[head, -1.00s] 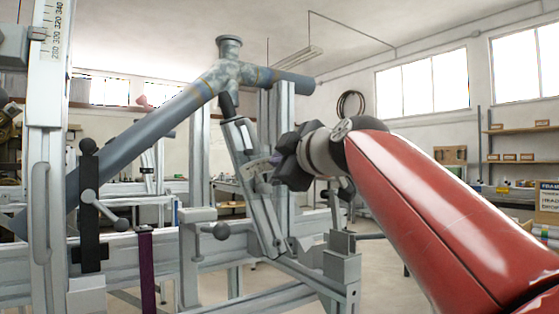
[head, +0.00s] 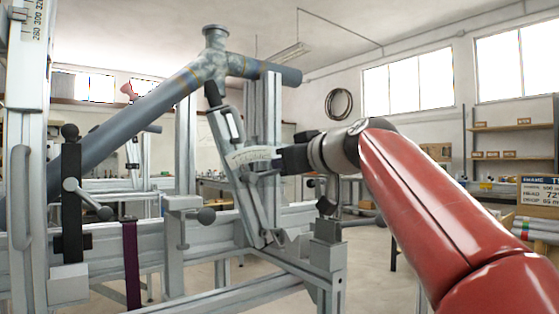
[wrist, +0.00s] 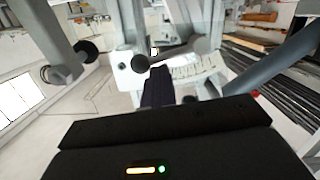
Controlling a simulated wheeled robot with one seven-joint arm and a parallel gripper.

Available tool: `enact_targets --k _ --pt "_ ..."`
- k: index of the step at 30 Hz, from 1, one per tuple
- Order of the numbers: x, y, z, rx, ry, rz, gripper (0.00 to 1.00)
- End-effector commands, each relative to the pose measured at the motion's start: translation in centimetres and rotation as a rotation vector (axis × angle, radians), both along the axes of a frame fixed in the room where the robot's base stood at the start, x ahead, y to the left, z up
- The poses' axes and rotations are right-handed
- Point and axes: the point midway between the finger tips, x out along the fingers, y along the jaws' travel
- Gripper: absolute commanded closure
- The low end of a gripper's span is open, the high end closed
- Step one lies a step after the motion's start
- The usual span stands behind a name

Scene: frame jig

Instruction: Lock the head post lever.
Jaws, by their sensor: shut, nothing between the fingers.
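The head post (head: 240,185) is a tilted grey post with a pale curved scale plate (head: 252,158), under the blue-grey frame tube. In the wrist view, a grey lever with a dark ball knob (wrist: 140,63) lies across the front of the scale plate (wrist: 188,68). In the head view I cannot make this lever out clearly beside my gripper. My gripper (head: 284,159) is shut and empty, pointing left at the right side of the scale plate. Its dark fingers (wrist: 158,88) show just below the lever in the wrist view; I cannot tell whether they touch it.
A black upright with another ball-knob lever (head: 88,197) stands at the left. A further ball-ended lever (head: 205,215) sits on the jig's middle rail. The bicycle frame tube (head: 130,115) slants across above. An upright bracket (head: 326,250) stands below my wrist. Floor is open at right.

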Motion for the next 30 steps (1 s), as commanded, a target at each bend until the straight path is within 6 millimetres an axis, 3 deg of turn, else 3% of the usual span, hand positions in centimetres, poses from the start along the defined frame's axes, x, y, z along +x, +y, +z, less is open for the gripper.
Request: enact_targets --k 17,30 --pt "0.5 -0.7 -2.9 0.388 0.264 -0.002 1.00" --pt "0.5 -0.7 -3.5 0.390 0.267 -0.002 1.00"
